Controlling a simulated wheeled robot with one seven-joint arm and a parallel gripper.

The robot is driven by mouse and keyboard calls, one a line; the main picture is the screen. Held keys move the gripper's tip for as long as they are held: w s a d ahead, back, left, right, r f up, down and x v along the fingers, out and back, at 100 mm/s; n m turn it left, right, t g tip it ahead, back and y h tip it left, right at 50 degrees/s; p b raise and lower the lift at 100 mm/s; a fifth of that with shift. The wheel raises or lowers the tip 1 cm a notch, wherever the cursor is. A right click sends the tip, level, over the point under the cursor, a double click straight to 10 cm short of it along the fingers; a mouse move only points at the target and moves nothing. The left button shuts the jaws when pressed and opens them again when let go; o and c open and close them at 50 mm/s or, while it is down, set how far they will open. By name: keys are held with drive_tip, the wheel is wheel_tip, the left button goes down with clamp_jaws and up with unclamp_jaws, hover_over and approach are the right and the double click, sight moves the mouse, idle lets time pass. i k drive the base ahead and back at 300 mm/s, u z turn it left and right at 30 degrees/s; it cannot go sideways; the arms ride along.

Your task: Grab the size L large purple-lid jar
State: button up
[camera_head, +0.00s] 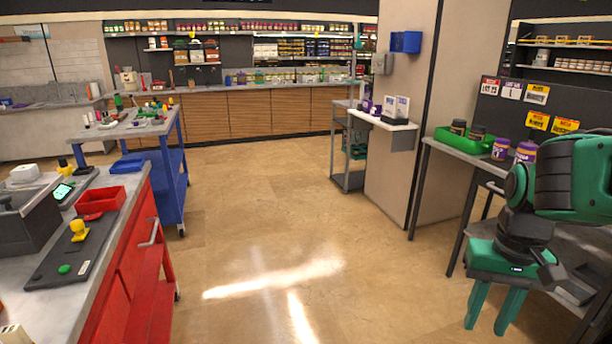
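Two purple-lid jars stand side by side on the grey side table at the right. The left jar (500,149) is beside the green tray, and the right jar (526,152) looks slightly bigger and is partly hidden by my arm. I cannot read their size marks. My gripper (485,327) hangs at the lower right, fingers pointing down. Its two green fingers are apart with nothing between them. It is lower in the picture than the jars and clear of them.
A green tray (452,140) with dark-lidded jars sits on the side table (431,143). A dark panel with labels (520,102) rises behind. A red workbench (125,250) and blue cart (170,185) stand left. The floor between (300,230) is clear.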

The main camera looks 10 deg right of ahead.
sight(525, 151)
drive_tip(key=z, duration=0.35)
drive_tip(key=i, duration=1.2)
drive_tip(key=z, duration=1.1)
drive_tip(key=i, duration=0.95)
drive_tip(key=z, duration=1)
drive_tip(key=i, duration=0.5)
drive_tip(key=z, duration=0.25)
